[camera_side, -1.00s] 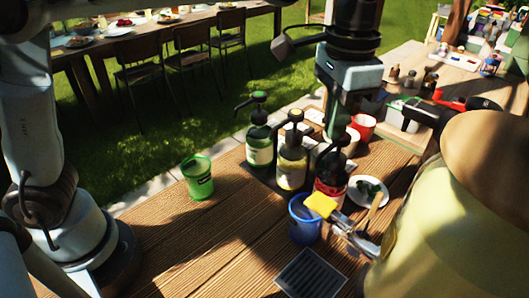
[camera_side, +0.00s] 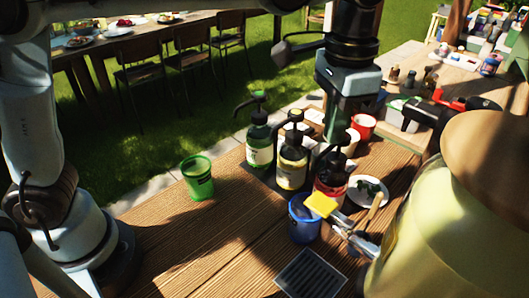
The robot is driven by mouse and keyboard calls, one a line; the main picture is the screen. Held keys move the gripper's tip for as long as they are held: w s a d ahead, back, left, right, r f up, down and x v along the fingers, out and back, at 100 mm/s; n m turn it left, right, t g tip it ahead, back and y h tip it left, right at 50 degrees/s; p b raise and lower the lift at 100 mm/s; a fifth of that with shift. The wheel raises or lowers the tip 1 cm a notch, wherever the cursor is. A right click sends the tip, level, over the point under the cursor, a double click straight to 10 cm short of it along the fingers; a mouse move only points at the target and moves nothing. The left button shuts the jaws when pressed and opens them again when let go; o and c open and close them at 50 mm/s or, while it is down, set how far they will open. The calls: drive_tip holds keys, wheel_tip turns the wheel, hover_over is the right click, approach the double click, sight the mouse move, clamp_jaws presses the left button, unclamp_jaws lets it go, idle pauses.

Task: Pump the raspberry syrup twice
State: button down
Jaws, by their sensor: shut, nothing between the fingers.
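Three pump bottles stand in a row: a green one (camera_side: 259,148), a yellow one (camera_side: 291,168) and one with red contents (camera_side: 331,178), which looks like the raspberry syrup. Each has a dark pump top. My gripper (camera_side: 338,132) points down over the red bottle and is shut with nothing in it. Its tips are close to that bottle's pump head (camera_side: 340,141); I cannot tell whether they touch. A blue cup (camera_side: 303,224) stands in front of the red bottle. Its contents are hidden.
A green cup (camera_side: 198,182) stands at left. A large yellow dispenser (camera_side: 450,215) with a metal tap and yellow lever (camera_side: 321,204) is at right. A dark grate (camera_side: 311,273) lies in front. A white plate (camera_side: 368,190) is behind the tap.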

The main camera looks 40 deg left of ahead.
drive_tip(key=shift+f, duration=1.1)
drive_tip(key=shift+r, duration=0.15)
idle(0.4)
drive_tip(key=shift+r, duration=1.4)
drive_tip(key=shift+f, duration=1.45)
idle(0.8)
drive_tip(key=shift+r, duration=1.45)
drive_tip(key=shift+r, duration=0.1)
drive_tip(key=shift+r, duration=2.9)
